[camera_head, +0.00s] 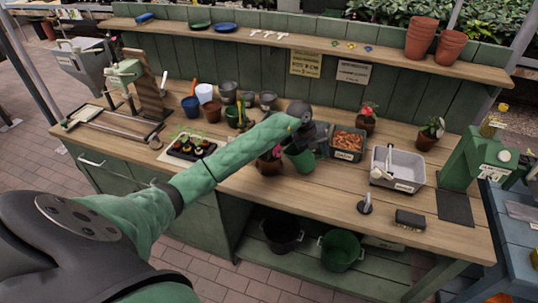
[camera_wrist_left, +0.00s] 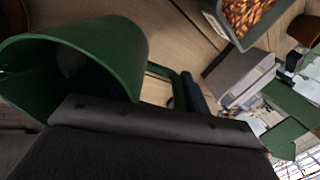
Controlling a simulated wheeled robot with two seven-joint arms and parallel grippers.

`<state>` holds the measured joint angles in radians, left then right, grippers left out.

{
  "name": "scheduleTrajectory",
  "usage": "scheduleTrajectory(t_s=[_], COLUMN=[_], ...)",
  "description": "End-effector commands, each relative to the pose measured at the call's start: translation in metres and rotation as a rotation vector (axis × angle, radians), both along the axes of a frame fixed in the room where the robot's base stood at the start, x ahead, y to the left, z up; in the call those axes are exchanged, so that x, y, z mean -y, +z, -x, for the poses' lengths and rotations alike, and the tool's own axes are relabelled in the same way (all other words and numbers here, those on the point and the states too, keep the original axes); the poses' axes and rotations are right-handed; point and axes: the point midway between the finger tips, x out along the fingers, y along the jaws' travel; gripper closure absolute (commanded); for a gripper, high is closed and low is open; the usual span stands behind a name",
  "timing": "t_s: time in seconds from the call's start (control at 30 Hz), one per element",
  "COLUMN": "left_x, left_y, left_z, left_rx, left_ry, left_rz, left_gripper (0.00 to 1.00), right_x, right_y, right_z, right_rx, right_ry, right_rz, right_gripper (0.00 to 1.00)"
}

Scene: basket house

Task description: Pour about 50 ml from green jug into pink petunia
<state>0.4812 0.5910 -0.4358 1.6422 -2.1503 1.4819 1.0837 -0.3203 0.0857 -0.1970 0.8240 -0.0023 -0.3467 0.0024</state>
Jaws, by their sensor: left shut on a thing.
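My left gripper (camera_head: 303,125) is shut on the green jug (camera_head: 298,158), holding it above the bench. The jug hangs below the gripper, beside a reddish-brown pot (camera_head: 268,165). A bit of pink shows at that pot's top, but my arm covers most of its plant, so I cannot tell for sure that it is the pink petunia. In the left wrist view the jug (camera_wrist_left: 105,50) fills the upper left with its wide mouth; I cannot see any water in it. The dark gripper body crosses the bottom. My right gripper is not in view.
A bin of orange-brown bulbs (camera_head: 347,144) stands right of the jug, then a grey basin (camera_head: 397,166). Potted plants (camera_head: 367,120) (camera_head: 430,134) stand behind. A seedling tray (camera_head: 188,147) and small pots lie left. The front bench right of the jug has some clear wood.

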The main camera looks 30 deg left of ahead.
Motion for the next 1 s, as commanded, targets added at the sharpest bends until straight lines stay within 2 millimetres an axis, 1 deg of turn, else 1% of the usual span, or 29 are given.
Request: scheduleTrajectory(t_s=[0.67, 0.87, 1.0], left_x=[0.000, 0.005, 0.011], left_y=[0.001, -0.002, -0.008], left_z=[0.000, -0.004, -0.007], left_rx=[-0.002, -0.024, -0.058], left_ry=[0.000, -0.001, 0.000], left_rz=[-0.004, -0.046, -0.104], left_gripper=[0.92, 0.92, 0.92], right_x=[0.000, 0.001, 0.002], right_y=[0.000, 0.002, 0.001], right_z=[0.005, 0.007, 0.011], right_rx=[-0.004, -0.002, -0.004], right_ry=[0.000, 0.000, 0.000], right_rz=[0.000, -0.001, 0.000], right_gripper=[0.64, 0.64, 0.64])
